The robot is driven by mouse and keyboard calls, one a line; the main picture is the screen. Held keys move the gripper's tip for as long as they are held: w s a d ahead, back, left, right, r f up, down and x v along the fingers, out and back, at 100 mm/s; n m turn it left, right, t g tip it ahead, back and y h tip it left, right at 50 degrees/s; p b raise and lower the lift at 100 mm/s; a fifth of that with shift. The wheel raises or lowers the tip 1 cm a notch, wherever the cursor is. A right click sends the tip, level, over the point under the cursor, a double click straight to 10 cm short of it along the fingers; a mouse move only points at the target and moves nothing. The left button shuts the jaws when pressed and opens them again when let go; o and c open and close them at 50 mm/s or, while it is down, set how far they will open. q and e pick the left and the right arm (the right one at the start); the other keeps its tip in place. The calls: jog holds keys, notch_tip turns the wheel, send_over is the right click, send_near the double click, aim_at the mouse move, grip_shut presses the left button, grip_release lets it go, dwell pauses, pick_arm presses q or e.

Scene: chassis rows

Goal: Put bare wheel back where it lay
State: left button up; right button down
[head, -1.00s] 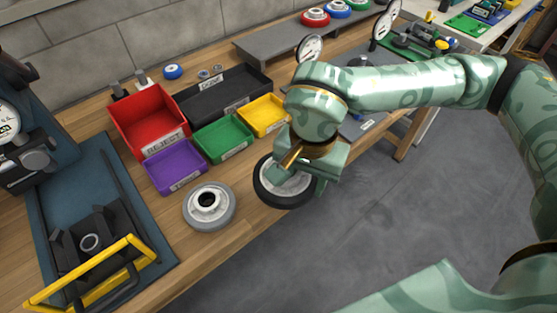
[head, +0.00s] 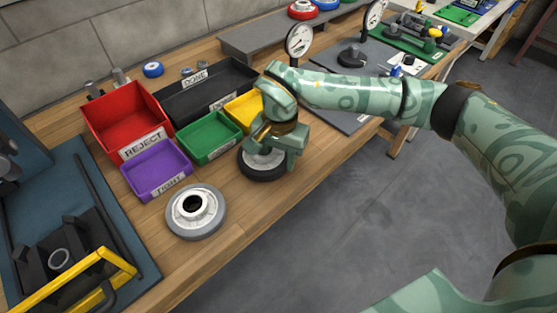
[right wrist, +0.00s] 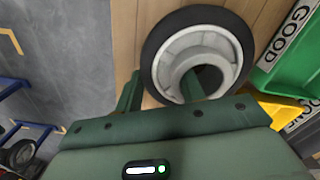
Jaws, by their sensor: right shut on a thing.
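The bare wheel (head: 262,166), with a black tyre and pale grey hub, is in my right gripper (head: 278,152). It lies flat at or just above the bench near its front edge, in front of the yellow bin; I cannot tell whether it touches the wood. The right wrist view shows the wheel (right wrist: 178,50) with its open bore. One finger of my right gripper (right wrist: 162,92) reaches into the bore and the other stands outside the tyre. The arm hides part of the wheel in the head view. My left gripper is not in view.
A grey-tyred wheel (head: 196,211) lies to the left on the bench. Behind are purple (head: 157,171), green (head: 209,139), yellow (head: 243,108), red (head: 125,120) and black (head: 205,92) bins. A dial gauge (head: 299,42) stands behind the arm. A fixture with yellow handle (head: 85,275) is at left.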

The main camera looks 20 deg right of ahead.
jog(key=shift+w+f, duration=0.1)
jog(key=shift+f, duration=0.5)
jog(key=shift+r, duration=0.15)
jog(key=c, duration=0.9)
grip_release()
jog(key=shift+o, duration=0.2)
notch_tip(320, 180, up, 12)
jog(key=p, duration=0.4)
